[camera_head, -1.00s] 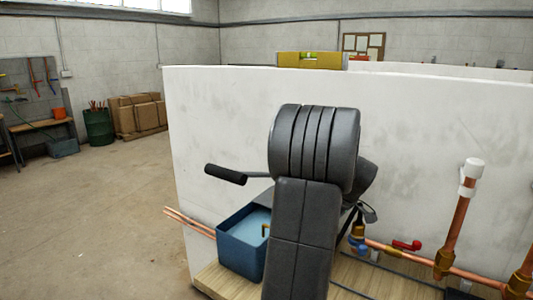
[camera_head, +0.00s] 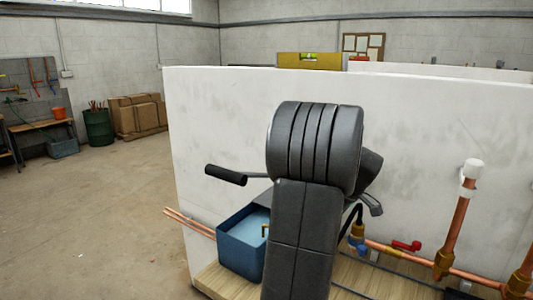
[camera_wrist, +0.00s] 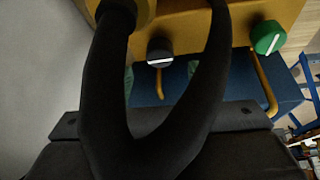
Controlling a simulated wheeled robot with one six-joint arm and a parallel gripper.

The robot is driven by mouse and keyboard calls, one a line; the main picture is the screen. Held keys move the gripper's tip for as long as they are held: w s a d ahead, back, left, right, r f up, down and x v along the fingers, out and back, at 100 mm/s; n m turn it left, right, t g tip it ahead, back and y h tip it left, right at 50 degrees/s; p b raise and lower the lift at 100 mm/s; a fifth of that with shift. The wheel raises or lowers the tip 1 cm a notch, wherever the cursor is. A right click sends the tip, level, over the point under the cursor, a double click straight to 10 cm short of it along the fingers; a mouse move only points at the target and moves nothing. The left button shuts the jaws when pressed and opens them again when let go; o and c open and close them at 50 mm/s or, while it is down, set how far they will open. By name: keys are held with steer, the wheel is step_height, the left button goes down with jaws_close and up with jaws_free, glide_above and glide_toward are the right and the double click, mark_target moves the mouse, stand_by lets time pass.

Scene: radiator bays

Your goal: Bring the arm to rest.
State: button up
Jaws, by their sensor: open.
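My arm rises in the middle of the head view, bent over toward the white wall panel. My gripper (camera_head: 372,207) is mostly hidden behind the arm; a grey end part shows at its right, above the pipes. It is open, and I see nothing held in it. In the wrist view, dark curved shapes spread upward in a V over a dark body. Beyond them are a dark knob with a white mark (camera_wrist: 160,52) and a green knob (camera_wrist: 268,37), close to a yellow-brown surface.
A blue tub (camera_head: 240,252) stands left of my arm on a wooden board. Copper pipes (camera_head: 455,225) with brass fittings and a red-handled valve (camera_head: 407,246) run at the right. The floor at left is clear.

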steer(key=x, duration=0.5)
steer(key=shift+a+f, duration=0.1)
steer(key=shift+f, duration=0.25)
steer(key=shift+w+r+m, duration=0.1)
steer(key=shift+r+m, duration=0.1)
steer(key=shift+m, duration=0.2)
steer(key=shift+s+r+m+t+h+p, duration=0.1)
steer(key=shift+s+m+t+h+p, duration=0.2)
steer(key=shift+m, duration=0.4)
steer(key=shift+w+a+m+t+h+p, duration=0.15)
steer(key=shift+m+h+p, duration=0.45)
steer(key=shift+m, duration=0.95)
steer(key=shift+a+m+t+h+p, duration=0.15)
steer(key=shift+m+h+p, duration=0.45)
steer(key=shift+m, duration=0.95)
steer(key=shift+f+m+h+b, duration=0.1)
steer(key=shift+m+h+b, duration=0.45)
steer(key=shift+m, duration=0.75)
steer(key=shift+f+m+h+b, duration=0.1)
steer(key=shift+m+h+b, duration=0.4)
steer(key=shift+m, duration=0.8)
steer(key=shift+w+a+m+g+h+b, duration=0.1)
steer(key=shift+m+g+h+b, duration=0.3)
steer(key=shift+m, duration=0.65)
steer(key=shift+a+m+g+h+b, duration=0.1)
steer(key=shift+m+g+h+b, duration=0.25)
steer(key=shift+m, duration=0.7)
steer(key=shift+r, duration=0.15)
